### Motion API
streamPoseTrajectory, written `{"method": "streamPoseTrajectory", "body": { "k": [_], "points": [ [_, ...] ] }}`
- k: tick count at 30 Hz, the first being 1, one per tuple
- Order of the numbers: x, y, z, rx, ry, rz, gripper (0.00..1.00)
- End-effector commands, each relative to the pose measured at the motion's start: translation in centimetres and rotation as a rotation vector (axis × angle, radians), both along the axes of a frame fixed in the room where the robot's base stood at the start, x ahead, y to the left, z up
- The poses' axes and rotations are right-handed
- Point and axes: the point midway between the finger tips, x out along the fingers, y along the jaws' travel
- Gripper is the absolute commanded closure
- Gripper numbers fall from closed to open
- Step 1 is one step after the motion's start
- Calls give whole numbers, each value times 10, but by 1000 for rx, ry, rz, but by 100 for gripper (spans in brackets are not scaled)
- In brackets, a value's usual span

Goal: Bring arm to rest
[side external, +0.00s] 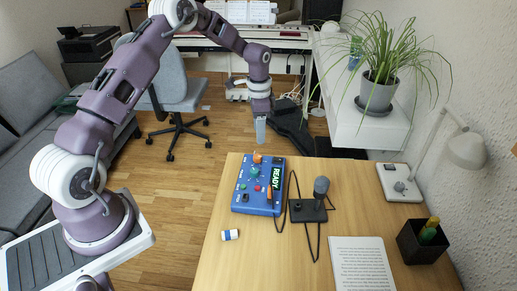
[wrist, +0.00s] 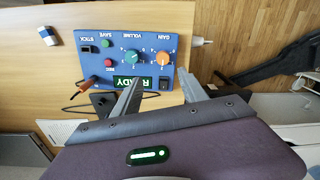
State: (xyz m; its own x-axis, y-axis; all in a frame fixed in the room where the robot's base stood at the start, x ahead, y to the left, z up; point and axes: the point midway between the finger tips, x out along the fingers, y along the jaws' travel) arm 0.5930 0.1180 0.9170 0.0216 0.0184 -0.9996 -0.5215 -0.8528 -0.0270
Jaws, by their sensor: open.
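My gripper (side external: 260,128) hangs in the air beyond the far edge of the table in the side external view, pointing down. In the wrist view my gripper (wrist: 160,92) shows two separated metal fingers with nothing between them. The blue control box (side external: 256,186) lies on the table below and in front of it. In the wrist view the blue box (wrist: 122,55) shows an orange knob, a green knob, small buttons and a green READY display. The fingertips appear apart from the box.
A joystick (side external: 309,207) stands right of the box, with a cable. A small blue-and-white block (side external: 230,235), a printed sheet (side external: 361,265), a black pen cup (side external: 421,245) and a desk lamp (side external: 465,150) are on the table (side external: 270,262). A plant (side external: 378,90) stands on the white shelf.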

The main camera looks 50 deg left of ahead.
Motion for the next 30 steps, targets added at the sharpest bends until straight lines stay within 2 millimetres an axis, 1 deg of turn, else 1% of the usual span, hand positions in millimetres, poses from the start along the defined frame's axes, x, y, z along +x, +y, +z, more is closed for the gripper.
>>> {"method": "streamPoseTrajectory", "body": {
  "k": [1,2,3,5,6,8,9,11,12,14,15,18,19,21,24,30],
  "points": [
    [-4,-13,40,20,-32,12,50],
    [-10,-22,64,32,-52,29,50],
    [-23,-36,98,45,-79,57,50],
    [-48,-57,143,59,-124,104,50],
    [-68,-70,170,63,-155,138,50],
    [-101,-90,204,63,-203,190,50],
    [-126,-101,222,57,-235,228,50],
    [-166,-118,243,39,-284,283,50],
    [-193,-127,252,23,-316,322,50],
    [-232,-140,259,-12,-360,375,50],
    [-256,-146,260,-36,-385,408,50],
    [-301,-157,254,-97,-433,475,50],
    [-311,-159,251,-113,-441,490,50],
    [-327,-163,246,-141,-455,516,50],
    [-336,-165,241,-159,-462,531,50],
    [-337,-165,241,-160,-462,533,50]
  ]
}}
